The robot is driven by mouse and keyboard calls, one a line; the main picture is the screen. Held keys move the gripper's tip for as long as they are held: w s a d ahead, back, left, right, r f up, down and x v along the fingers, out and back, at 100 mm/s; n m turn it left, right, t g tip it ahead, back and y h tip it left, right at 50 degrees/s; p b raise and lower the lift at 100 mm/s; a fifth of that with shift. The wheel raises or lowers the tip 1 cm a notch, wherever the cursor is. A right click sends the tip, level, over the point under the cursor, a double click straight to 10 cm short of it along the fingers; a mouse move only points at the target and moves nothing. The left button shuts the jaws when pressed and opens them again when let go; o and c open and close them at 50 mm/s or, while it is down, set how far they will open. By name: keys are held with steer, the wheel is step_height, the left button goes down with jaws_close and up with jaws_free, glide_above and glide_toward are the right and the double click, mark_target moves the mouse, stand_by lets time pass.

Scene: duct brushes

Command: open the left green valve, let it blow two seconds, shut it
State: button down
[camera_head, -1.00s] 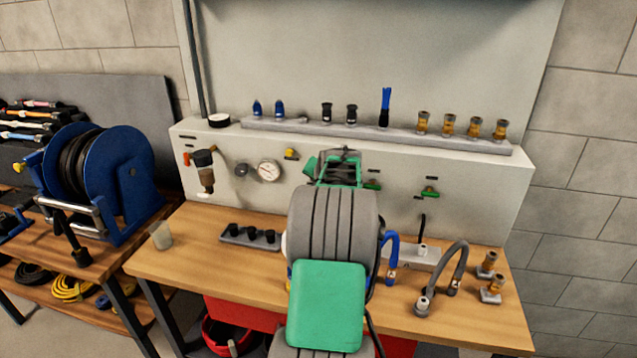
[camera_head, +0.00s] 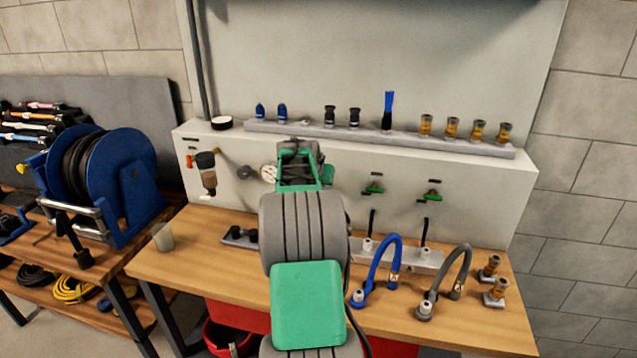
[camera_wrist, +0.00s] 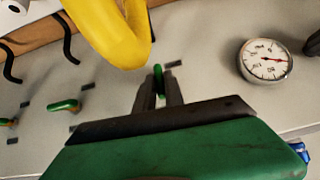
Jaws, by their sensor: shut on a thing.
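My gripper (camera_wrist: 159,94) is shut on the green handle of the left valve (camera_wrist: 158,74) in the wrist view. That handle stands along the fingers, while the two other green valve handles, the middle one (camera_wrist: 65,106) and the far one (camera_wrist: 8,122), lie crosswise. In the head view my gripper (camera_head: 300,165) is at the panel face, just right of the gauge, and hides the left valve. The middle green valve (camera_head: 373,189) and right green valve (camera_head: 432,195) show clear of it.
A round gauge (camera_wrist: 265,60) sits beside the held handle. A large yellow curved shape (camera_wrist: 120,30) blocks part of the wrist view. A blue hose (camera_head: 384,262) and a grey hose (camera_head: 458,270) stand on the bench. Nozzles line the panel's top shelf (camera_head: 380,138).

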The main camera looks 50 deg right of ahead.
steer(key=shift+f, duration=0.2)
steer(key=c, duration=1.5)
jaws_free()
steer(key=shift+r, duration=0.1)
steer(key=shift+o, duration=0.2)
steer(key=shift+r, duration=0.1)
steer(key=b+v, duration=0.1)
steer(key=v, duration=0.6)
steer(key=shift+s+a+r+b, duration=0.2)
steer(key=shift+a+r+b, duration=0.05)
steer(key=shift+b, duration=0.15)
